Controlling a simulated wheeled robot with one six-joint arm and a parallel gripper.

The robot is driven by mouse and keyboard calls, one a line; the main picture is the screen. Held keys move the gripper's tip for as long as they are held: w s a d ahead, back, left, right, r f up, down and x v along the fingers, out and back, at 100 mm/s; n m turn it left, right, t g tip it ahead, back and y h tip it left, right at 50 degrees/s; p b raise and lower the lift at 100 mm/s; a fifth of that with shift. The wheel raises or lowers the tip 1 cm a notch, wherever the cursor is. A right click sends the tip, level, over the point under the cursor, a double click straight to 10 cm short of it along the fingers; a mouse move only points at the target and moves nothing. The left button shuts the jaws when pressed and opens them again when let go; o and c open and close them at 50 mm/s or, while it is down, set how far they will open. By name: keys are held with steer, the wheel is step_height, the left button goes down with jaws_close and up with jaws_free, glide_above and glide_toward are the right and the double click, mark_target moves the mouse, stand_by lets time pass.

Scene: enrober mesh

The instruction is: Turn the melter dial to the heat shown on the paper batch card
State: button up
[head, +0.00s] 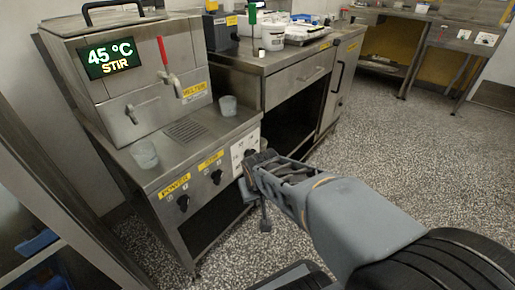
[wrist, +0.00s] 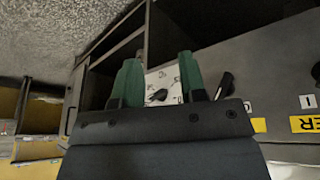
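The melter (head: 135,75) is a steel machine at the left in the head view. Its display (head: 110,58) reads 45 °C and STIR. The melter dial's white plate (head: 238,154) is on the front panel, right of two black knobs, partly hidden by my gripper (head: 250,163). In the wrist view, my gripper (wrist: 160,75) has its two green fingers apart, with the white plate (wrist: 166,76) and a dark dial knob (wrist: 157,96) showing between them. Contact with the knob cannot be told. The dial's numbers are too small to read. I cannot make out a batch card.
The power knob (head: 183,203) and a second labelled knob (head: 216,177) are left of the dial. Clear cups (head: 144,154) and (head: 228,105) stand on the ledge. A steel bench (head: 290,68) with a white tub (head: 273,37) is behind. The speckled floor is free at the right.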

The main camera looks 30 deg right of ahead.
steer(key=w+d+m+t+h+p, duration=0.2)
steer(key=w+d+p, duration=0.1)
steer(key=w+d, duration=0.5)
steer(key=m+t+y+p, duration=0.7)
steer(key=t+y+p, duration=0.1)
steer(key=t+y, duration=0.25)
glide_toward(249, 154)
steer(key=b+x, duration=0.1)
steer(key=x, duration=0.7)
steer(key=shift+w+f+b, duration=0.2)
steer(key=shift+f+b, duration=0.1)
steer(key=shift+b, duration=0.1)
steer(key=shift+a, duration=0.1)
jaws_close()
